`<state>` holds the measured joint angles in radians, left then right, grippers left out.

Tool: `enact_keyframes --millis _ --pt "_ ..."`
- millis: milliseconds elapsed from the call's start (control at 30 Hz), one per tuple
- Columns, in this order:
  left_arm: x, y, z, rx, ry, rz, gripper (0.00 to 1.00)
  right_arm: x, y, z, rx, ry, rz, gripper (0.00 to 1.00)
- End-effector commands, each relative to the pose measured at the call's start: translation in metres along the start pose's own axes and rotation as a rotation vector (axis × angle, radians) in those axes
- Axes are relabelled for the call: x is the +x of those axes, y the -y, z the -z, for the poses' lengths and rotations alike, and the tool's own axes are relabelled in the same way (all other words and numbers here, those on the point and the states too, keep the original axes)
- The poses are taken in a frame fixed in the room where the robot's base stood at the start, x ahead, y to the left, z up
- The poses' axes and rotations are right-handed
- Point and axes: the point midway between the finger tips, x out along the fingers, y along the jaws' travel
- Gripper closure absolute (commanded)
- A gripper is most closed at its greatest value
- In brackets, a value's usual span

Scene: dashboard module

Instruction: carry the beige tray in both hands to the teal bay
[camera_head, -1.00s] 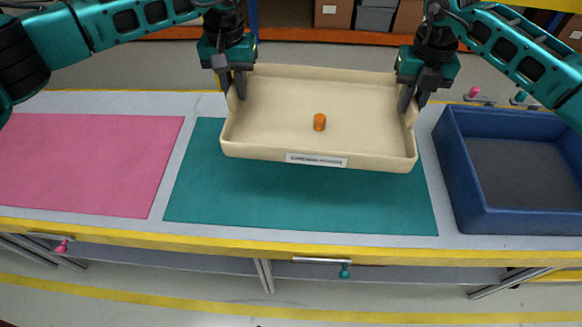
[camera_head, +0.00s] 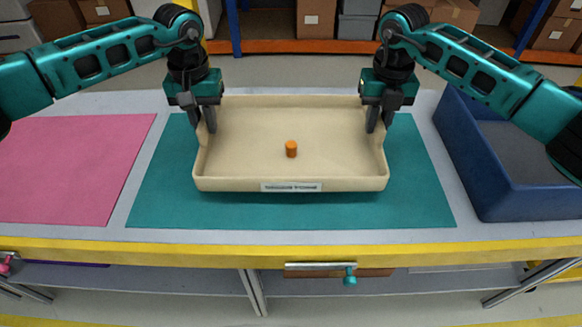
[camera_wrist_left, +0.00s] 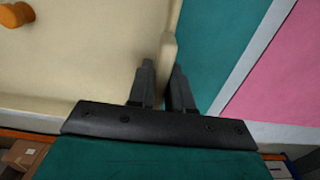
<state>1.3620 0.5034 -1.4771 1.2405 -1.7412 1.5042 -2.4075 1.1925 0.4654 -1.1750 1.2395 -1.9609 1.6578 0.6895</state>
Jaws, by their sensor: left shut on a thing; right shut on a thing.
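The beige tray (camera_head: 250,135) is held level over the teal bay (camera_head: 420,200), with a small shadow beneath its front edge. I cannot tell exactly how high it is above the mat. My left gripper (camera_head: 206,126) is shut on the tray's left wall. My right gripper (camera_head: 376,126) is shut on its right wall. In the left wrist view, the tray wall (camera_wrist_left: 169,55) runs between the left gripper's fingers (camera_wrist_left: 163,90), with teal and pink mats beyond it.
A pink mat (camera_head: 70,165) lies left of the teal bay. A blue bin (camera_head: 475,165) stands to the right. Boxes and shelving stand in the back.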

Motion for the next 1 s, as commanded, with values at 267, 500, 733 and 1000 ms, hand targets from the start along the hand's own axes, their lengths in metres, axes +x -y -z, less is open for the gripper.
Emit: enact_keyframes --millis 267,500,733,1000 --pt "-0.001 0.000 0.000 -0.001 -0.001 0.000 1.00 -0.002 0.000 0.000 0.001 0.001 0.000 1.00" --pt "0.003 0.000 0.000 -0.001 -0.001 0.000 1.00 0.003 0.000 0.000 0.000 0.001 0.000 1.00" --pt "0.014 0.000 0.000 -0.001 -0.001 0.000 1.00 0.014 0.000 0.000 0.000 0.001 0.000 1.00" --pt "0.030 0.000 0.000 -0.001 -0.001 0.000 1.00 0.030 0.000 0.000 0.001 0.001 0.000 1.00"
